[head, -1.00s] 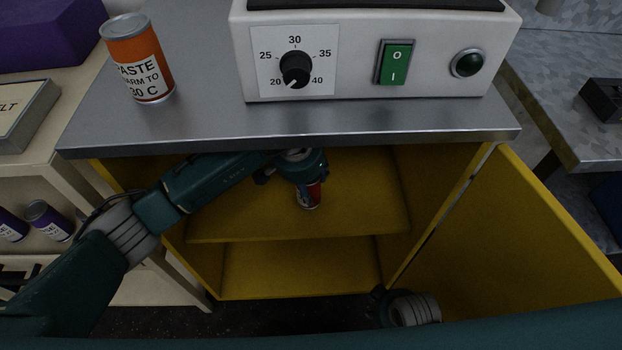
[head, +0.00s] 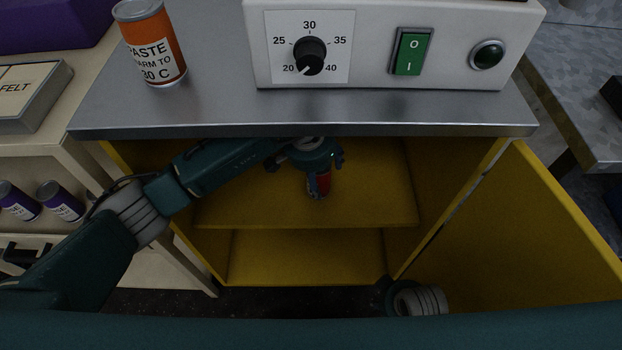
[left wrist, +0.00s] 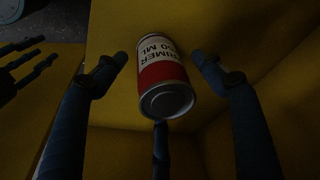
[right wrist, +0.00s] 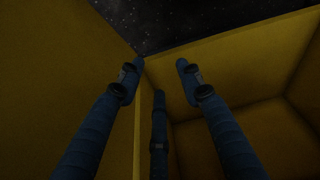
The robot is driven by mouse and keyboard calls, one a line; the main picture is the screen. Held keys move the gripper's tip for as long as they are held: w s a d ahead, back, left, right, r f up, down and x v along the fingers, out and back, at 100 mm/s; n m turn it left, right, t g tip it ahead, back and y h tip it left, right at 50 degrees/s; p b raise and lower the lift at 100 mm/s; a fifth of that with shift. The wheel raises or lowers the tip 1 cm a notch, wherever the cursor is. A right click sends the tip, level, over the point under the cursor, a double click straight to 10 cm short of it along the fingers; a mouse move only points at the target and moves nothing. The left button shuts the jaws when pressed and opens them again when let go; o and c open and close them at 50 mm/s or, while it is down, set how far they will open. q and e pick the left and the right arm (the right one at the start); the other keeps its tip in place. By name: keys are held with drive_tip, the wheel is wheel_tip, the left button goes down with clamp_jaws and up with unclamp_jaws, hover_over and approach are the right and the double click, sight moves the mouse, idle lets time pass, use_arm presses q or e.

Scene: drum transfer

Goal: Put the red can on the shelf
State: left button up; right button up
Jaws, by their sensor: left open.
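The red can (head: 323,183), with a white label, is on the upper shelf (head: 370,208) inside the yellow cabinet. In the left wrist view the red can (left wrist: 163,75) lies between the spread fingers of my left gripper (left wrist: 160,58), with a gap on each side. In the head view my left gripper (head: 314,176) reaches in under the cabinet top and partly hides the can. My right gripper (right wrist: 158,75) is open and empty near yellow panels; in the head view only its wrist shows clearly, low by the open door.
The yellow door (head: 530,230) stands open at the right. On the metal top (head: 220,115) are an orange paste can (head: 152,45) and a white control box (head: 370,45). Purple cans (head: 62,202) sit on a rack at the left. The lower compartment (head: 300,258) looks empty.

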use_arm(q)
drive_tip(key=shift+r, duration=0.2)
drive_tip(key=shift+a+r, duration=0.1)
drive_tip(key=shift+r, duration=0.5)
drive_tip(key=s+a, duration=0.2)
drive_tip(key=s, duration=0.1)
drive_tip(key=s+a, duration=0.2)
drive_tip(key=s, duration=0.1)
drive_tip(key=s+a, duration=0.2)
drive_tip(key=s, duration=0.1)
drive_tip(key=shift+s+f, duration=0.1)
drive_tip(key=shift+s, duration=0.15)
drive_tip(key=shift+s+a, duration=0.25)
drive_tip(key=shift+s, duration=0.2)
use_arm(e)
drive_tip(key=shift+s+f, duration=0.2)
drive_tip(key=shift+f, duration=0.3)
drive_tip(key=shift+d, duration=0.1)
